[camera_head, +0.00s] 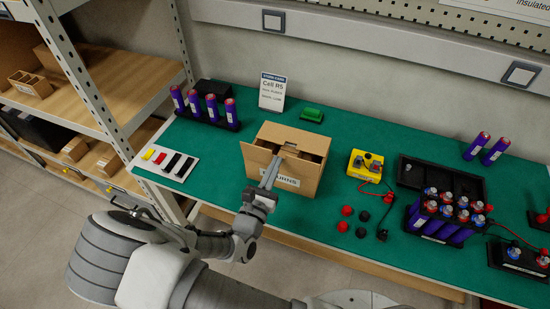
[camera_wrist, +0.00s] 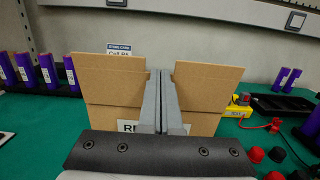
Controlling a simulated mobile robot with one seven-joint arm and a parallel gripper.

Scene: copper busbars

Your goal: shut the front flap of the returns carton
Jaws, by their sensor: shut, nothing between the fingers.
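The returns carton (camera_head: 300,180) is a brown cardboard box near the front middle of the green bench, with a "RETURNS" label on its front. Its top is at least partly open, with a dark inside showing. The front flap (camera_head: 255,158) stands up and tilts outward at the near side; in the wrist view the flap (camera_wrist: 105,80) rises above a crease in the front. My gripper (camera_head: 273,168) is shut and empty at the front of the carton. In the wrist view my gripper (camera_wrist: 160,73) covers the flap's middle. I cannot tell whether it touches the cardboard.
A battery rack (camera_head: 440,218) stands further right. A green block (camera_head: 312,115) and a sign card (camera_head: 272,92) are behind.

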